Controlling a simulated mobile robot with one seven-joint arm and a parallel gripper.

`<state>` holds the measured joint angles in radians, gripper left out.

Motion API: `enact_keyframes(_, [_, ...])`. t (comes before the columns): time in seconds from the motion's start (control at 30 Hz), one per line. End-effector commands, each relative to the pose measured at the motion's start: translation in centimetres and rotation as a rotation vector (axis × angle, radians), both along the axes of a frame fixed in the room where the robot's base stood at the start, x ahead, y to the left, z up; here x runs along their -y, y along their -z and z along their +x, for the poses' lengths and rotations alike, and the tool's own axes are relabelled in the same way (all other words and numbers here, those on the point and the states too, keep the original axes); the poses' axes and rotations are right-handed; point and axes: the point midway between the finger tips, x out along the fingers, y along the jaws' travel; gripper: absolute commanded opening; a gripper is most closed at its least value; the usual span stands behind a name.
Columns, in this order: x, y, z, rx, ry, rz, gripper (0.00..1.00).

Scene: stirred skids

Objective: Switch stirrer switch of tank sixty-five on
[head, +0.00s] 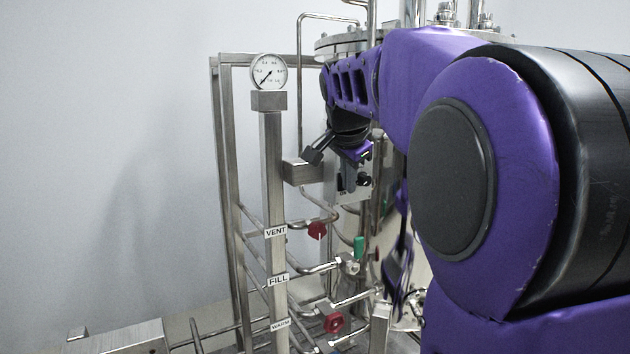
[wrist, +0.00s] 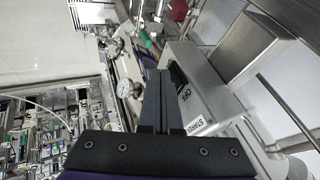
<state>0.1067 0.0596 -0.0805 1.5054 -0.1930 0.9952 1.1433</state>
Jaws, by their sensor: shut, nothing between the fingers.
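The stirrer switch box (head: 352,196) is a grey metal panel on the front of the steel tank (head: 345,43), partly hidden by my arm. A black knob (head: 364,180) shows on it. In the wrist view the box (wrist: 207,88) has a stirrer label (wrist: 196,124), another small label (wrist: 185,92) that seems to read OFF, and a black switch part (wrist: 178,74) beside my fingers. My gripper (head: 348,178) is shut and empty, pointing down at the box; it also shows in the wrist view (wrist: 162,78). I cannot tell whether the fingers touch the switch. No tank number is readable.
A steel post (head: 272,190) with a pressure gauge (head: 268,72) and VENT, FILL and WARM labels stands left of the tank. Red valve handles (head: 317,231), a green handle (head: 359,246) and pipes crowd below the box. Open wall space lies left.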

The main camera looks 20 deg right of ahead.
Motion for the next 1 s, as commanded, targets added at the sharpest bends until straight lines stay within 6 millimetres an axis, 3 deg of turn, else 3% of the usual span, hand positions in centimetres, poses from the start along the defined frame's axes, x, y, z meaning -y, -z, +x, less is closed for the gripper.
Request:
enact_keyframes(0.6, [-0.15,0.8,0.64,0.137,-0.001,0.027,0.0])
enact_keyframes(1.0, [-0.21,0.85,0.71,0.134,-0.002,0.029,0.0])
